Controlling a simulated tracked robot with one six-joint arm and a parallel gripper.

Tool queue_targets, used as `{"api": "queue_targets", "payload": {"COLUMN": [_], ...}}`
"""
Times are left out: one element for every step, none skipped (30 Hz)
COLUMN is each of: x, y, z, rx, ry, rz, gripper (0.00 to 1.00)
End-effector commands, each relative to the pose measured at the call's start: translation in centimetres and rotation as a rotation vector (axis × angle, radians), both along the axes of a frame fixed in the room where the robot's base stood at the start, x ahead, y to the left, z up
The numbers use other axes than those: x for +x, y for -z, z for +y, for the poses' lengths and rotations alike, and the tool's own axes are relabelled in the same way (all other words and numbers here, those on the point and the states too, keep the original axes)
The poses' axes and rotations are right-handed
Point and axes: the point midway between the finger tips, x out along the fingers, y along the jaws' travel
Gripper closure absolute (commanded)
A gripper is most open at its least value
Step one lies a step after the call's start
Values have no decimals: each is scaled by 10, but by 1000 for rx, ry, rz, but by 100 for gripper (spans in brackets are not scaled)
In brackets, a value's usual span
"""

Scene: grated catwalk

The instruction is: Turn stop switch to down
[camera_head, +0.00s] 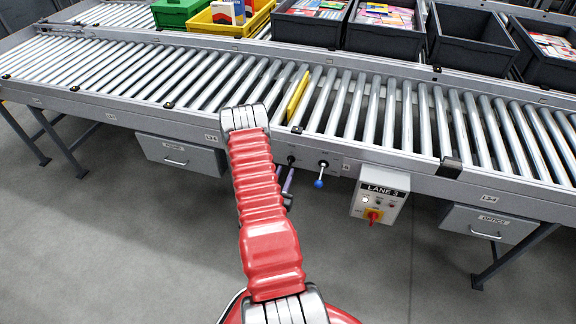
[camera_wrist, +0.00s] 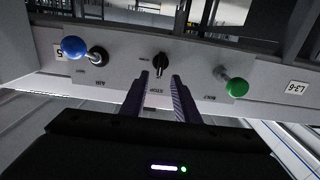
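The stop switch (camera_wrist: 160,61) is a small black knob on the grey rail panel in the wrist view. The upside-down label beneath it seems to read STOP. Its handle looks roughly upright in that picture. My gripper (camera_wrist: 162,76) is open, its two purple fingers apart and pointing at the knob, their tips just short of it in the picture. Nothing is between them. Whether they touch the knob I cannot tell. In the head view my gripper (camera_head: 287,180) is partly hidden by my red arm, and a small dark knob shows just above it.
A blue-ball lever (camera_wrist: 75,47) and a green-ball lever (camera_wrist: 236,87) flank the switch. In the head view the LANE 3 box (camera_head: 379,194) with a red knob hangs to the right. Drawers (camera_head: 180,155) hang below the roller conveyor (camera_head: 190,72). The floor in front is clear.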

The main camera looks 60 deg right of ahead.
Motion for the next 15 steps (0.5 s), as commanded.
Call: {"api": "queue_targets", "payload": {"x": [1,1,2,3,3,5,5,6,7,7,7,7,8,8,8], "y": [0,0,0,0,-1,0,0,0,0,0,0,0,0,0,0], "z": [-9,-13,-19,-24,-28,-33,-36,-39,-43,-45,-47,-49,-50,-50,-51], "rx": [-1,-2,-2,-1,-2,-2,-1,0,-1,-1,0,0,1,1,1], "ry": [2,2,2,2,2,2,2,2,1,1,0,0,0,0,0], "rz": [-1,-2,-2,-2,-1,-1,-1,-1,-2,-1,-1,0,0,0,0], "gripper": [72,72,72,72,72,72,72,72,72,72,72,72,72,72,72]}}
